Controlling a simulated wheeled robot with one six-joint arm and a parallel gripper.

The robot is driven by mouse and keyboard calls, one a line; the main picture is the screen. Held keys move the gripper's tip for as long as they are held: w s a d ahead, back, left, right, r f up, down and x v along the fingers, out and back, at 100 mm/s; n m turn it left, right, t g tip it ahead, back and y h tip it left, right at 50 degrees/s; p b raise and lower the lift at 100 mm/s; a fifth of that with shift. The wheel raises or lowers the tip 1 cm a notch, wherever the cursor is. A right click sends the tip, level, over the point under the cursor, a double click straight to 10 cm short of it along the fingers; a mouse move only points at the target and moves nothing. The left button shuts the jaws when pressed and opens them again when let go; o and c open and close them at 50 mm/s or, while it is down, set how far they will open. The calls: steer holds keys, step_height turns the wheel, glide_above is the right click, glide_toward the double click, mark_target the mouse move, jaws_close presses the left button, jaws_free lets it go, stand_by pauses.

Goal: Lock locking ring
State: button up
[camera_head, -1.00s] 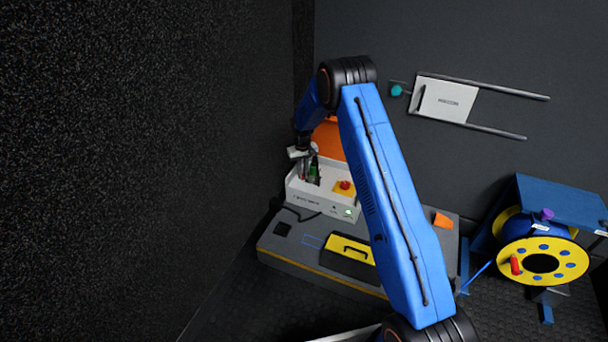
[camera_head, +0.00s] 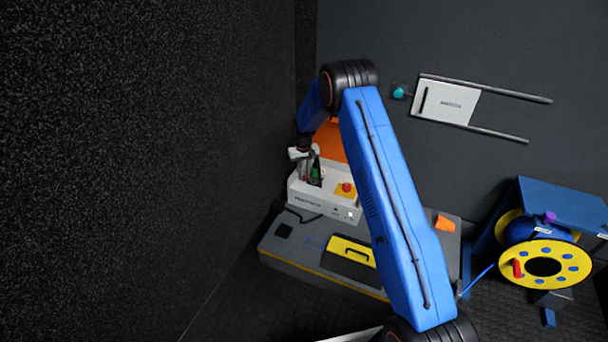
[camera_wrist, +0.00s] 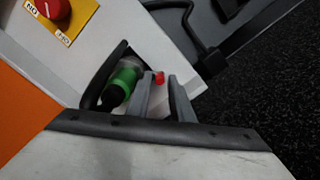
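A green cylindrical part (camera_wrist: 122,82) with a black end stands at a dark-edged opening in the white box (camera_head: 318,200). It also shows as a small green shape in the head view (camera_head: 315,172). I cannot tell for sure which part is the locking ring. A small red piece (camera_wrist: 159,77) sits beside the green part. My gripper (camera_wrist: 162,76) has two grey fingers with a gap between them, just right of the green part in the wrist view. White surface shows through the gap, and the red piece is near the fingertips. Contact is unclear.
A red button on a yellow plate (camera_head: 346,189) is on the white box. An orange panel (camera_head: 329,140) stands behind it. The grey bench (camera_head: 290,255) carries a black-and-yellow case (camera_head: 350,252). A yellow cable reel (camera_head: 543,267) stands at right. A dark wall (camera_head: 140,150) is close at left.

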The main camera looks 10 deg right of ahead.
step_height(320, 180, up, 17)
steer(key=shift+r, duration=0.2)
stand_by(0.4)
steer(key=shift+r, duration=0.1)
steer(key=s+d+r+t, duration=0.1)
steer(key=s+d+r, duration=0.1)
steer(key=s+r, duration=1.1)
steer(key=s+d+r+t, duration=0.1)
steer(key=s+d+r, duration=0.2)
steer(key=s+r, duration=1.05)
steer(key=s+d+r+t, duration=0.1)
steer(key=s+r, duration=0.1)
steer(key=s, duration=0.7)
steer(key=s+r, duration=0.2)
steer(key=s, duration=0.6)
steer(key=s+f+t, duration=0.1)
steer(key=s+f, duration=0.1)
steer(key=s, duration=0.7)
steer(key=s+d+f, duration=0.1)
steer(key=s+f, duration=0.2)
steer(key=s, duration=0.6)
steer(key=shift+s+d+m+t, duration=0.15)
steer(key=shift+s+m+t, duration=0.2)
steer(key=shift+m+t, duration=0.05)
steer(key=shift+r, duration=0.1)
